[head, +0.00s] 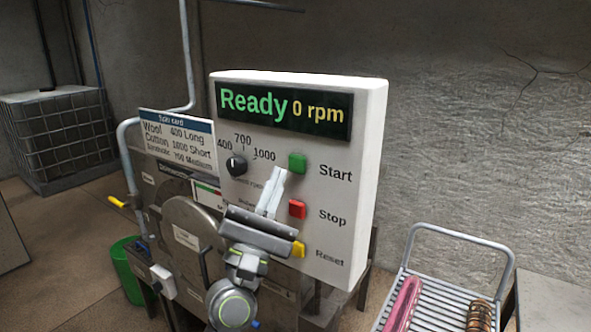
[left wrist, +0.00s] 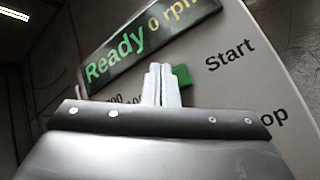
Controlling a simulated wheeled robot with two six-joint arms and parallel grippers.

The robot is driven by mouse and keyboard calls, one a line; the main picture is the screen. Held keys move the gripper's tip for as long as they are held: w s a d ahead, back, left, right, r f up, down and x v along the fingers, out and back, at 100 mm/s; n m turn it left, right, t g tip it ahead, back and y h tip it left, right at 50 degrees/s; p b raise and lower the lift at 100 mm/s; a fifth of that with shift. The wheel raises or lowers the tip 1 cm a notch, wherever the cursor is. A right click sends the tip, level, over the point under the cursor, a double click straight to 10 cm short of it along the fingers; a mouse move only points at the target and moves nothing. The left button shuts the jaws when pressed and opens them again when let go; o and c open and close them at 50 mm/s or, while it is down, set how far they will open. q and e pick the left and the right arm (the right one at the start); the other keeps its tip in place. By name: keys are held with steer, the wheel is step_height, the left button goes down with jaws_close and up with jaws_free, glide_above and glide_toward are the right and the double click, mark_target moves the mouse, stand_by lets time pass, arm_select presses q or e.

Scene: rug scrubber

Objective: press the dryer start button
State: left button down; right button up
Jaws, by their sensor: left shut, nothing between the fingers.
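The green Start button (head: 297,163) sits at the top of a button column on the white control panel (head: 355,120). The panel's display (head: 284,108) reads "Ready 0 rpm". My left gripper (head: 280,175) is shut and empty, its fingertips just left of and slightly below the Start button in the head view. In the left wrist view the fingertips (left wrist: 160,70) overlap the left part of the green button (left wrist: 182,76). I cannot tell whether they touch it. My right gripper is not in view.
A red Stop button (head: 297,209) and a yellow Reset button (head: 299,250) lie below Start. A speed knob (head: 236,166) is to the left. A card (head: 178,139) hangs beside the panel. A metal rack (head: 433,312) with a pink roll stands at lower right.

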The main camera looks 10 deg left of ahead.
mark_target(294, 157)
arm_select(q)
steer(key=shift+w+d, duration=0.3)
steer(key=shift+w, duration=0.6)
stand_by(1.4)
steer(key=shift+w+d, duration=0.15)
steer(key=shift+w, duration=0.25)
steer(key=shift+w+d+r, duration=0.1)
steer(key=shift+w+d, duration=0.05)
steer(key=shift+w, duration=0.25)
stand_by(0.7)
steer(key=shift+s, duration=0.15)
steer(key=shift+s+a, duration=0.3)
steer(key=shift+s, duration=0.4)
steer(key=shift+s+a+p, duration=0.2)
steer(key=shift+s+a, duration=0.1)
steer(key=shift+s, duration=0.45)
steer(key=shift+s+a+p, duration=0.25)
steer(key=shift+s, duration=0.55)
steer(key=shift+s+a+p, duration=0.2)
steer(key=shift+s+a, duration=0.1)
steer(key=shift+s, duration=0.45)
